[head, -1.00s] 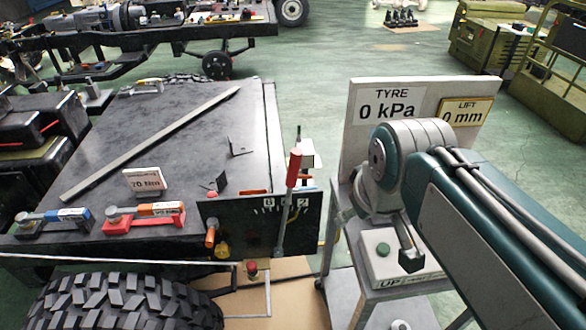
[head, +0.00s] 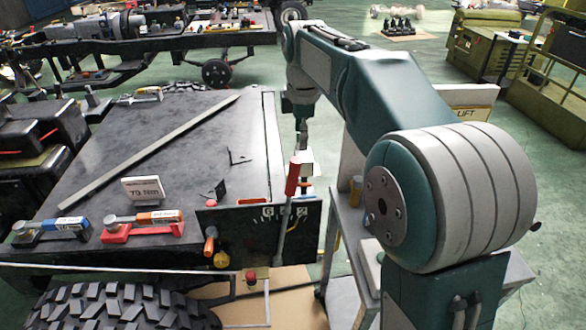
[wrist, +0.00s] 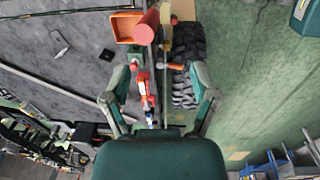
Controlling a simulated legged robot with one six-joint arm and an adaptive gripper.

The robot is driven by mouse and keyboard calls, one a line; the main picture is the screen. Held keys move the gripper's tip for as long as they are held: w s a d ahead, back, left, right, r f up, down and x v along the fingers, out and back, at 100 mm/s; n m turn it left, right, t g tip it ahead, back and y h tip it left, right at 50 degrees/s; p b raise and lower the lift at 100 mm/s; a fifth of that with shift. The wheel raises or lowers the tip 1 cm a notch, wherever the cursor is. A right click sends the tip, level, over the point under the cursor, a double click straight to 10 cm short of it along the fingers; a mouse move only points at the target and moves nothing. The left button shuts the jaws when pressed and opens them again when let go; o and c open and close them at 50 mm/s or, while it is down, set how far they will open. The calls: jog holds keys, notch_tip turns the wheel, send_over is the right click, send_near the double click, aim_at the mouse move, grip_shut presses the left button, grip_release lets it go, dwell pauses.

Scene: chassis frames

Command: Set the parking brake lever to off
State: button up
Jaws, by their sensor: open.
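The parking brake lever appears to be the long lever with a red grip (head: 292,180). It stands nearly upright, leaning slightly right, in front of a dark panel (head: 240,237) with small white marks, too small to read surely. My gripper (head: 302,138) is just above and behind the grip's top in the head view; its jaws are hard to make out there. In the wrist view the open jaws (wrist: 160,78) are spread with nothing held. A red cylinder, seemingly the grip (wrist: 147,26), lies beyond the fingertips, apart from them.
The panel also carries an orange-handled part (head: 210,238) and a yellow knob (head: 221,259). Red (head: 145,228) and blue (head: 55,228) tools and a small sign (head: 143,189) sit on the dark bench top (head: 120,150). A large tyre (head: 110,305) is in front. A grey cart (head: 345,230) stands right.

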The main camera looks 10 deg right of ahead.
aim_at(294, 170)
jog(key=w+n, duration=0.1)
jog(key=w+a+f+n, duration=0.1)
jog(key=shift+w+a+f+g, duration=0.15)
jog(key=shift+w+f+g, duration=0.15)
jog(key=shift+w, duration=0.1)
jog(key=shift+f, duration=0.15)
notch_tip(294, 170, down, 10)
jog(key=shift+w+f, duration=0.15)
jog(key=shift+f, duration=0.1)
grip_shut()
